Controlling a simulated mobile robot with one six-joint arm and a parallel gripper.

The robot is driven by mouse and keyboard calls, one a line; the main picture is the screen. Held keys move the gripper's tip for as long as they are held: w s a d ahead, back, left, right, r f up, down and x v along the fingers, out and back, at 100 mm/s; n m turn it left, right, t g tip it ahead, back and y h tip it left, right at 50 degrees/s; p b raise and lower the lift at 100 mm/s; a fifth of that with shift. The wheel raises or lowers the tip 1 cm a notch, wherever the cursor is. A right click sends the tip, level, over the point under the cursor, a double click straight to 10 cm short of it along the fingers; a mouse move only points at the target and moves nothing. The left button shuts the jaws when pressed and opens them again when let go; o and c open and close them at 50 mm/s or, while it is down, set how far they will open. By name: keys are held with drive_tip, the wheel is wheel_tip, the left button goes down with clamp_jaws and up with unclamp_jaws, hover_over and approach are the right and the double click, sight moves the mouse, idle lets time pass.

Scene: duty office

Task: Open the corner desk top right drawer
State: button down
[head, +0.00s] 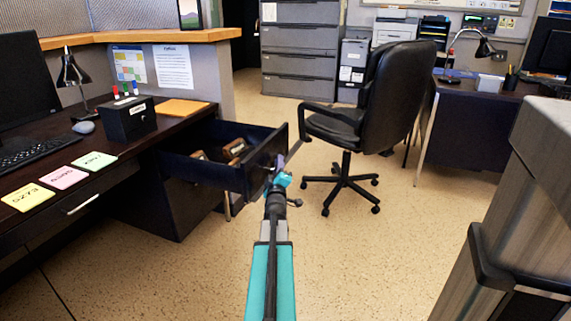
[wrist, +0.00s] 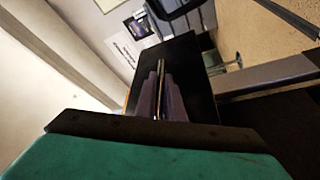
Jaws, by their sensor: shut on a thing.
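The corner desk (head: 120,150) is dark wood, at the left of the head view. Its top right drawer (head: 245,180) stands pulled well out, with two brown items (head: 234,149) lying inside. My gripper (head: 279,166) is at the outer face of the drawer front, shut on the drawer handle. In the wrist view the grey-purple fingers (wrist: 160,97) close around the thin metal handle (wrist: 161,75), against the dark drawer front (wrist: 185,65). The handle is mostly hidden by the gripper in the head view.
A black office chair (head: 385,95) stands just right and behind the open drawer. A grey cabinet (head: 535,170) rises at the right front. Another desk (head: 475,115) is at the back right. Open floor (head: 365,260) lies between my arm and the grey cabinet.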

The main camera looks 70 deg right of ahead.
drive_tip(key=shift+s+a+f, duration=0.1)
drive_tip(key=c, duration=2.2)
unclamp_jaws()
drive_tip(key=shift+o, duration=0.2)
drive_tip(key=shift+s, duration=0.15)
drive_tip(key=shift+s, duration=0.1)
drive_tip(key=p+v, duration=0.4)
drive_tip(key=v, duration=0.7)
drive_tip(key=shift+a+p, duration=0.2)
drive_tip(key=shift+p, duration=0.1)
drive_tip(key=shift+a, duration=0.1)
